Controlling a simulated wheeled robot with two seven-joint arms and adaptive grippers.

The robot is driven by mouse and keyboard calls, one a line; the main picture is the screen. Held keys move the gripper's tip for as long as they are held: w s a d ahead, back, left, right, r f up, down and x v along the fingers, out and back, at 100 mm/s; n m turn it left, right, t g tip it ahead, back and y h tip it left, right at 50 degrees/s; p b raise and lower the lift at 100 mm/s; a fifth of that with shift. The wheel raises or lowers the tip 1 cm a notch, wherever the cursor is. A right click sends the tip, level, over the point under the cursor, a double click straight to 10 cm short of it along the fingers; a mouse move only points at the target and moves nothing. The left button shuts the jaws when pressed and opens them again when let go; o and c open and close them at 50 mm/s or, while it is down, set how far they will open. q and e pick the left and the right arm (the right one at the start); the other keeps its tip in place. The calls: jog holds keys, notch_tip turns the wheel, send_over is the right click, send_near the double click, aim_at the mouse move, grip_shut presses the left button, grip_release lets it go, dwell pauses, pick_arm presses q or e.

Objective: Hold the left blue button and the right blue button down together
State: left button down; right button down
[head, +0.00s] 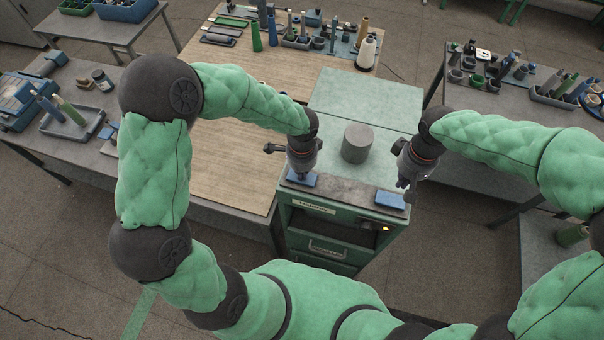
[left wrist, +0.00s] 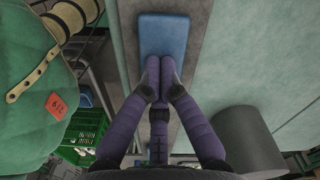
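The left blue button (head: 299,180) and the right blue button (head: 390,200) are flat pads on the grey front ledge of the green machine. My left gripper (head: 304,174) points down at the left button. In the left wrist view its fingers (left wrist: 159,64) are together with nothing between them, and the tips overlap the near end of the blue button (left wrist: 163,34). I cannot tell whether they touch it. My right gripper (head: 406,187) hangs at the right end of the right button, by the machine's right edge. Its fingers are too small to judge, and contact is unclear.
A grey cylinder (head: 357,143) stands on the machine top behind the buttons, between my grippers. A wooden table (head: 225,130) with cones and tools adjoins on the left; a grey table (head: 470,130) stands right.

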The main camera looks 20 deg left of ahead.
pick_arm(q)
jog(key=shift+r+p, duration=0.7)
jog(key=shift+r, duration=0.45)
jog(key=shift+w+r+p, duration=0.1)
jog(key=shift+r+p, duration=0.35)
jog(key=shift+r, duration=0.25)
notch_tip(320, 180, up, 5)
jog(key=p, duration=0.3)
jog(key=shift+f, duration=0.15)
